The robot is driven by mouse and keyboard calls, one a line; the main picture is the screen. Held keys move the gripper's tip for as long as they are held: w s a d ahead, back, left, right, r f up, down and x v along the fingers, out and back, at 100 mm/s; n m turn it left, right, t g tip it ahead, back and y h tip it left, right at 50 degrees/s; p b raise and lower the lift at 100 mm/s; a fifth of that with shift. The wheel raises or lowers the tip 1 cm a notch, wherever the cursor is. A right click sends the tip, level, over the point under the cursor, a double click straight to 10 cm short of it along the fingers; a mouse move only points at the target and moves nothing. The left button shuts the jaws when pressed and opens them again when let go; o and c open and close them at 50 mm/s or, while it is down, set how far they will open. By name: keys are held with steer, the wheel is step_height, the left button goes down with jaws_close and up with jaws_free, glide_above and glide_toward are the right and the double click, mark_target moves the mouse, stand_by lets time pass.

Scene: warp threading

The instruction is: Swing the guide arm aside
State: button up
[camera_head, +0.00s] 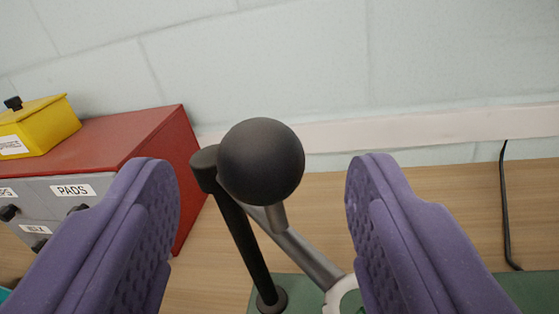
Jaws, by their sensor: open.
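The guide arm (307,257) is a grey metal bar with a round black ball knob (261,161) on a short stem at its near end. Its other end runs down right to a pale ring-like hub (345,297), partly cut off by the frame. A black upright post (246,245) with a dark cap stands just left of the knob, on a green base (296,290). My gripper (264,190) is open, with its two purple padded fingers on either side of the knob and post. Neither finger visibly touches the knob. How deep the knob sits between them is hard to tell.
A red cabinet (130,135) with grey labelled drawers, one marked PADS, stands at the left. A yellow box (40,123) sits on top. A black cable (506,210) lies at the right. The wooden surface (460,210) between knob and cable is otherwise clear, before a pale block wall.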

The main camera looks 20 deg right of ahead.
mark_target(261, 131)
steer(key=x, duration=0.6)
steer(key=shift+w+b, duration=0.15)
steer(key=shift+b, duration=0.2)
jaws_close()
